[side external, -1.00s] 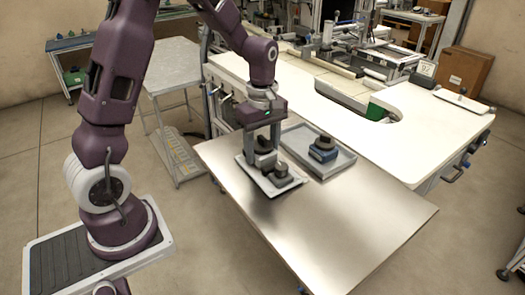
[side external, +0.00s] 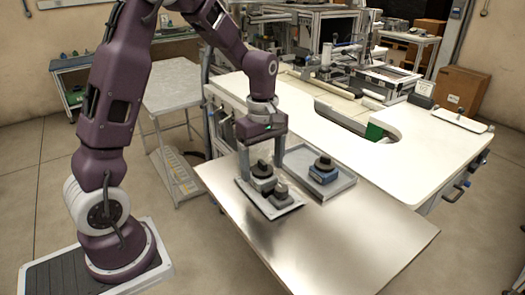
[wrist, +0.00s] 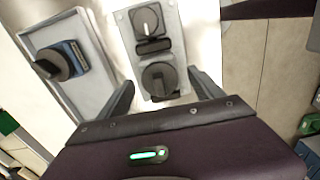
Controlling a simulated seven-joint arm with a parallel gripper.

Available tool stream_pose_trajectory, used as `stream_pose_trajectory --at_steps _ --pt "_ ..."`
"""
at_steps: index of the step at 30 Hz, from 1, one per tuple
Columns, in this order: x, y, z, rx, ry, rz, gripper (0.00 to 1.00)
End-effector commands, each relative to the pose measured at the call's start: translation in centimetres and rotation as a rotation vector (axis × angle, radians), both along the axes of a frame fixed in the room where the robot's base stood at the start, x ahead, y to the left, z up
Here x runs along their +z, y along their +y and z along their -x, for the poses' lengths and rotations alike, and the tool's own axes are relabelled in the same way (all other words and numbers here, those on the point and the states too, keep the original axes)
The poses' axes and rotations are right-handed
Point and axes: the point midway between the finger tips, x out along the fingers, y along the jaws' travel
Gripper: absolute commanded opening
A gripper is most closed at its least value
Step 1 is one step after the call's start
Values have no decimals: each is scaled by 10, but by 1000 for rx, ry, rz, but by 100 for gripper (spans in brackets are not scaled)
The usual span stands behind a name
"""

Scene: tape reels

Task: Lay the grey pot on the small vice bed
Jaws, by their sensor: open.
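The grey pot (side external: 262,184) has a grey body and a black round knob. It rests upright on the small vice bed (side external: 292,206), a pale flat plate with a grey block (side external: 281,190) at its near end. In the wrist view the pot (wrist: 160,78) shows as a dark disc near the lower end of the bed (wrist: 178,58), beside a dark bar. My gripper (side external: 262,164) is open above the pot, a finger on each side. In the wrist view, gaps show between the fingers (wrist: 163,86) and the pot. The pot's underside is hidden.
A grey tray (side external: 338,188) lies right of the bed and holds a blue block with a black knob (side external: 322,170). It stands close to the bed. The metal table's near right part (side external: 360,235) is bare. A white bench (side external: 400,155) adjoins behind.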

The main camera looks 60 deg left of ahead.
Motion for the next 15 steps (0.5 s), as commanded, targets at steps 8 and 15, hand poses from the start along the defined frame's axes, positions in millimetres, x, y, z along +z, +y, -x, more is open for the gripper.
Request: stream_pose_trajectory --at_steps 8,15 --pt "73 0 -1 -2 -5 -1 76" --pt "107 -8 10 -84 -33 -1 76"
